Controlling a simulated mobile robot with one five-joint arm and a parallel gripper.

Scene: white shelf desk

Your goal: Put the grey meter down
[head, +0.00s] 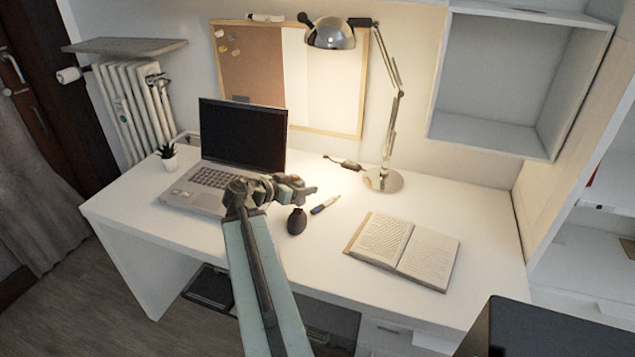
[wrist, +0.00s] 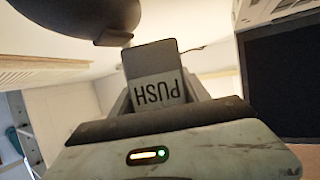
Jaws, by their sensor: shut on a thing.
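In the head view my gripper (head: 294,188) is over the desk in front of the laptop, a little above and left of a dark bulb-shaped thing (head: 296,222). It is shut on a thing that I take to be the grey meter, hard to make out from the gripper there. In the wrist view a grey piece with an upside-down "PUSH" label (wrist: 157,88) stands out beyond my gripper's dark bar; I cannot tell whether it is the meter or a part of my gripper. I cannot tell whether the held thing touches the desk.
The open laptop (head: 245,137) stands behind my gripper. A lamp (head: 384,181) stands at the back, a small plant (head: 168,158) at the left. White desk (head: 480,215) is bare right of the book.

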